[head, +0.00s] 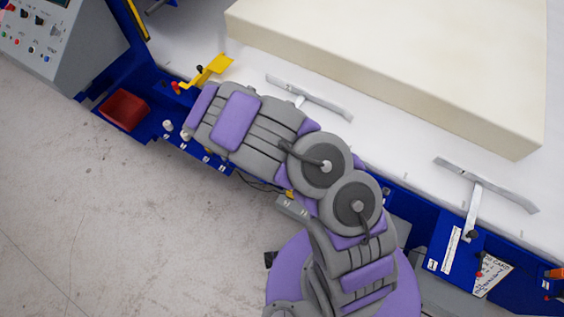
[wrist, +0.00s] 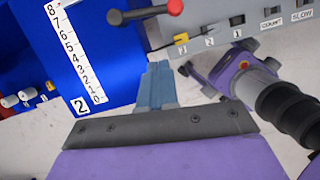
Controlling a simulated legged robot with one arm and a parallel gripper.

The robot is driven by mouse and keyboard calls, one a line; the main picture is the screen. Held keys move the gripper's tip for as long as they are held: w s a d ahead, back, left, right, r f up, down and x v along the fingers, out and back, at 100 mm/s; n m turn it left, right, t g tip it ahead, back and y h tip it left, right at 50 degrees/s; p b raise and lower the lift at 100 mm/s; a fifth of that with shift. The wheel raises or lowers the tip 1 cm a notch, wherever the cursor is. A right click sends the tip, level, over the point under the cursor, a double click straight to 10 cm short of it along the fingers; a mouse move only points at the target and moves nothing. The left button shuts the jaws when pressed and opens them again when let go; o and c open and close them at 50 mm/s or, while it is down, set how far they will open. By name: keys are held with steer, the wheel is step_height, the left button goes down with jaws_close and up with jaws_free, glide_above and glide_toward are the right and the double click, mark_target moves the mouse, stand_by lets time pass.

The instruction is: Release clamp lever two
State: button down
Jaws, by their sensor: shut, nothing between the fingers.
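A lever with a black shaft (wrist: 140,14) and a red knob (wrist: 175,6) crosses the top of the wrist view. It lies beyond my fingertips, beside a blue panel (wrist: 110,50) with a numbered scale and a large "2" (wrist: 81,106). I take it for clamp lever two, but cannot be sure. My gripper (wrist: 156,72) is shut and empty, pointing toward the lever, with a visible gap between them. In the head view my arm hides the gripper and much of the machine's front edge. Metal clamp bars (head: 320,100) and (head: 500,190) lie near the foam block.
The large cream foam block (head: 400,60) rests on the white bed. A yellow bracket (head: 212,70) and a red tray (head: 122,110) are at the left. A grey control console (head: 60,40) stands at the upper left. Grey floor (head: 120,230) is clear at the lower left.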

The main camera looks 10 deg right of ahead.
steer(key=shift+p+v, duration=0.55)
steer(key=shift+v, duration=3.4)
steer(key=s+d+r+m+h+b, duration=0.25)
steer(key=d+r+m+b, duration=0.25)
steer(key=d+r+m, duration=1)
steer(key=s+a+r+m+g+y+b, duration=0.1)
steer(key=s+r+m+b, duration=0.1)
steer(key=s+m, duration=0.2)
steer(key=s+a+r+m+g+y+b, duration=0.1)
steer(key=s+r+m+y+b, duration=0.1)
steer(key=s, duration=0.9)
steer(key=s+a+r+m+g+y+b, duration=0.2)
steer(key=s+r+m, duration=0.2)
steer(key=s, duration=0.4)
steer(key=shift+m, duration=0.9)
